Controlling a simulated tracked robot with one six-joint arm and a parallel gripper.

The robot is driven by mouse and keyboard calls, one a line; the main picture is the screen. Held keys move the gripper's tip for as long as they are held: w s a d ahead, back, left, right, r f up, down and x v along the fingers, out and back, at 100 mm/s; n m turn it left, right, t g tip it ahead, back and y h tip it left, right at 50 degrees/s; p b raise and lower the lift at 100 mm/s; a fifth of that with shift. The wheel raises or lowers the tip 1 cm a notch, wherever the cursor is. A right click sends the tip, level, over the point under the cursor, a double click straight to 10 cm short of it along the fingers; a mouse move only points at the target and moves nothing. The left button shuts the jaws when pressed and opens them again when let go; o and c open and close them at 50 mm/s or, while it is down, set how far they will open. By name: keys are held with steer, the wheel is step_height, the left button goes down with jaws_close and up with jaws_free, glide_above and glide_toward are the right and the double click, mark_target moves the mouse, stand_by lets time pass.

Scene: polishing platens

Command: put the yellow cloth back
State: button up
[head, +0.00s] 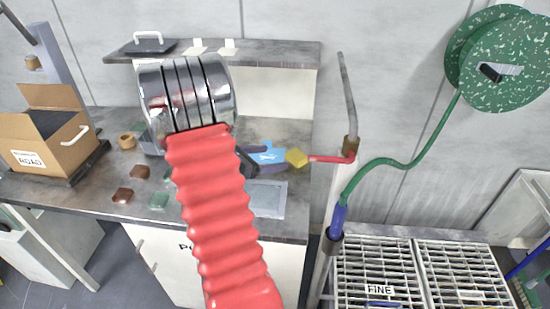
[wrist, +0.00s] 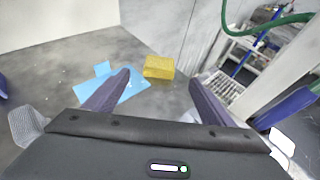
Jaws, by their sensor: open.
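The yellow cloth (wrist: 158,67) looks like a thick folded block. In the wrist view it lies on the grey worktop, beyond and between my fingertips. In the head view the yellow cloth (head: 297,157) shows near the worktop's right edge, beside the red handle. My gripper (wrist: 159,79) is open, with its two purple fingers apart and nothing between them. In the head view my arm hides most of my gripper.
A blue sheet (wrist: 112,88) lies left of the cloth, partly behind my left finger. A red handle (head: 330,159) on an upright pipe stands at the right edge. A cardboard box (head: 45,135) and several small blocks sit at left. White grates (head: 378,265) lie at lower right.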

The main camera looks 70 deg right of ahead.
stand_by(0.8)
steer(key=w+a+r+m+t+y, duration=0.1)
steer(key=w+a+r+m+t, duration=0.15)
steer(key=a, duration=0.65)
steer(key=w+a+r+m+t+y, duration=0.2)
steer(key=w+a+r+m, duration=0.15)
steer(key=a, duration=0.55)
steer(key=w+a+r+m+t+y, duration=0.1)
steer(key=w+a+r+m+t, duration=0.15)
steer(key=a, duration=0.65)
steer(key=a+r+m+t+y, duration=0.1)
steer(key=a+r+t+y, duration=0.2)
steer(key=a, duration=1)
steer(key=a+r+m+t+y, duration=0.2)
steer(key=a+y, duration=0.2)
steer(key=a, duration=1)
steer(key=shift+a+r+t, duration=0.3)
steer(key=shift+r+t, duration=0.1)
